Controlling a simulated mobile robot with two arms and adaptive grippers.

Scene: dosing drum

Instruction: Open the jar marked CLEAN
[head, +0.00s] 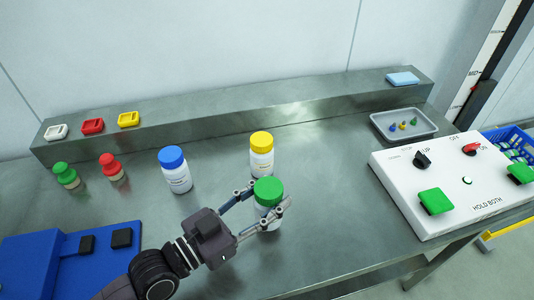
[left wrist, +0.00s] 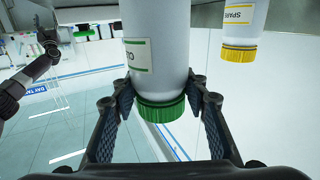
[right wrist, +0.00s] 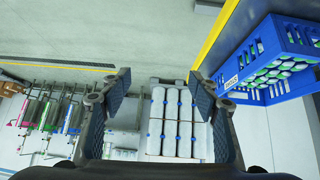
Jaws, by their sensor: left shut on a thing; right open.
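A white jar with a green lid (head: 268,190) stands at the front middle of the steel table. My left gripper (head: 264,203) is shut on its green lid, one finger on each side. In the left wrist view the lid (left wrist: 160,112) shows between the fingers; the jar's label (left wrist: 138,56) is only partly in view and I cannot read it fully. A white jar with a blue lid (head: 174,170) stands to the left, its label too small to read. A yellow-lidded jar (head: 261,155) stands just behind; its label reads SPARE in the left wrist view (left wrist: 239,20). My right gripper (right wrist: 160,92) is open and empty.
A white control box (head: 460,185) with green buttons stands at right. A grey tray (head: 424,134) with small items is behind it. Green and red stamp-like pieces (head: 66,176) and a blue device (head: 65,265) are at left. A blue crate (right wrist: 262,50) is near the right gripper.

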